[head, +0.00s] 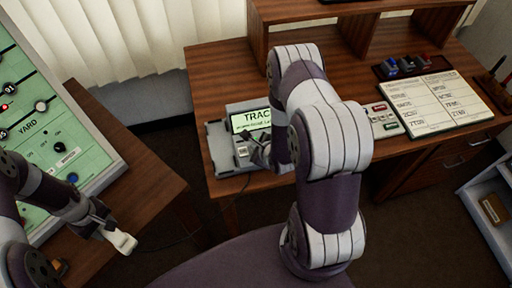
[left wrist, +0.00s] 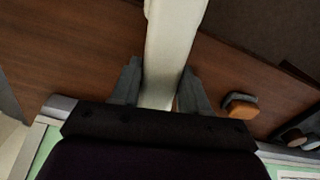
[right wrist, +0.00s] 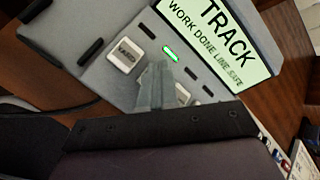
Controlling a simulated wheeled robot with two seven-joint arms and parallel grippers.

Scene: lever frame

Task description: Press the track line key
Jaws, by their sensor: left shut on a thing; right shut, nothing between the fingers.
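A grey track unit (head: 217,148) stands on the desk. Its lit screen (right wrist: 228,45) reads TRACK, WORK DONE LINE SAFE. One white labelled key (right wrist: 125,55) shows in the right wrist view, its label too blurred to read surely. A second pale key (right wrist: 182,94) is partly hidden behind my fingers. A green lamp (right wrist: 170,53) glows between them. My right gripper (head: 258,150) is shut and empty, its fingertips over the unit beside the keys; I cannot tell if they touch. My left gripper (left wrist: 158,92) is shut on a pale handset-like object (left wrist: 172,40), held at left.
A green panel marked YARD (head: 85,160) stands at left on a wooden table. Right of my right arm lie a small keypad (head: 384,120), a written board (head: 430,103) and a dark tray (head: 412,66). An orange-topped knob (left wrist: 240,105) shows near my left gripper.

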